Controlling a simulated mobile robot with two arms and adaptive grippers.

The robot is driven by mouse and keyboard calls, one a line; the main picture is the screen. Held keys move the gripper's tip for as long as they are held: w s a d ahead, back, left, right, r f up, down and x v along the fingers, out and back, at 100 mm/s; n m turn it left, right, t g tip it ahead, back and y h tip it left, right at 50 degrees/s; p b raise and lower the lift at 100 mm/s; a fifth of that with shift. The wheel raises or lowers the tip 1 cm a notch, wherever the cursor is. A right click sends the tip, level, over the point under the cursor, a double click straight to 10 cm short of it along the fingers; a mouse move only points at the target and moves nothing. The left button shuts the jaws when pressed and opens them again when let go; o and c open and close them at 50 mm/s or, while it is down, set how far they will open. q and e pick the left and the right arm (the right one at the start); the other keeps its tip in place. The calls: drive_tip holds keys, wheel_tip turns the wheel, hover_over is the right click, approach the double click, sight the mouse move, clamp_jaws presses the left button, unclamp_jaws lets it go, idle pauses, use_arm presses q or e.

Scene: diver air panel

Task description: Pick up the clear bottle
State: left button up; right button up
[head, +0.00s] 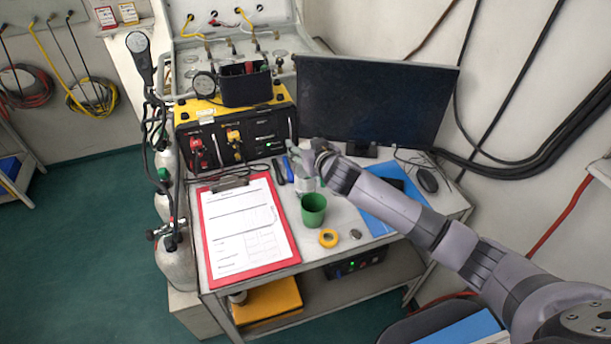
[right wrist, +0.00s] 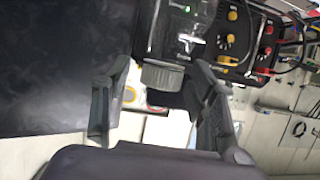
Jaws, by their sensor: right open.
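The clear bottle (head: 306,184) stands on the table behind the green cup (head: 313,209). In the head view, my right gripper and forearm hide much of it. In the right wrist view, what looks like the clear bottle (right wrist: 185,30) with a ribbed grey cap (right wrist: 162,76) shows just beyond the fingertips, around the gap between them. My right gripper (head: 306,158) is open, with nothing held, close to the bottle's top; its two dark fingers (right wrist: 160,88) are spread in the wrist view. I cannot tell whether they touch the bottle. My left gripper is not in view.
A red clipboard (head: 288,254) lies left of the cup. Yellow tape (head: 328,238) lies in front. Pens or tools (head: 278,172) lie just left of the bottle. A monitor (head: 375,100) and a black-and-yellow air panel (head: 235,135) stand behind. A blue folder (head: 378,212) lies under my forearm.

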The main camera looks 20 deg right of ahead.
clamp_jaws()
idle(0.6)
